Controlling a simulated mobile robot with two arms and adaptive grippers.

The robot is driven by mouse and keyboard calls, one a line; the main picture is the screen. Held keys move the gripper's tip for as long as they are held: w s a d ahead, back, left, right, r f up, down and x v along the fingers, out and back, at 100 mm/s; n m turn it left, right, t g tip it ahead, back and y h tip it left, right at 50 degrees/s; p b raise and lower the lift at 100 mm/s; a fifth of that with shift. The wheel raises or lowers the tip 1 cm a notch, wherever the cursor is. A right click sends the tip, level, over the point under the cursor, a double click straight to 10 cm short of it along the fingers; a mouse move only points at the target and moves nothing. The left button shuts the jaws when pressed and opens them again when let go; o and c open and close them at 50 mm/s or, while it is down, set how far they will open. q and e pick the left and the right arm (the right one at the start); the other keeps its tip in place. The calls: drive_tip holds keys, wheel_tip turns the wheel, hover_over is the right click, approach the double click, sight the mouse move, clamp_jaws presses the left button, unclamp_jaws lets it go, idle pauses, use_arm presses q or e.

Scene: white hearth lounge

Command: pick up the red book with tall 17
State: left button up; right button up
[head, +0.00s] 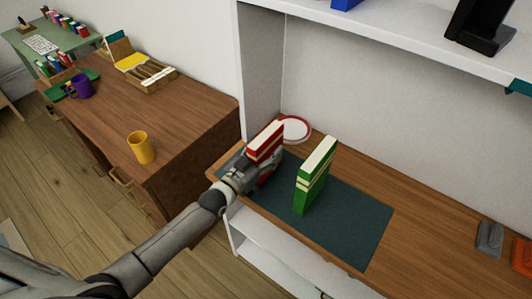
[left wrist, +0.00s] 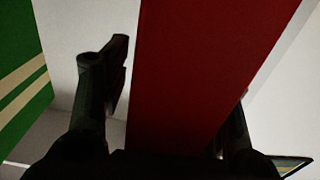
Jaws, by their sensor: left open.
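The red book (head: 266,146) stands upright on the shelf board in the head view, near the left end of the dark mat. My left gripper (head: 263,168) is at it, with its arm reaching in from the lower left. In the left wrist view the red book (left wrist: 195,70) rises between the two dark fingers, which are spread to either side of it. A gap shows between the left finger and the book; contact on the right side cannot be told. The gripper hides the book's lower part in the head view. My right gripper is not in view.
A green book (head: 315,175) stands upright just right of the gripper on the dark mat (head: 355,226). A red-rimmed plate (head: 294,128) lies behind the red book. The shelf's white side wall (head: 262,75) is close at the left. A yellow mug (head: 141,148) stands on the brown desk.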

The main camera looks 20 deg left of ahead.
use_arm(q)
drive_tip(key=shift+c, duration=0.5)
clamp_jaws()
drive_tip(key=shift+r, duration=0.1)
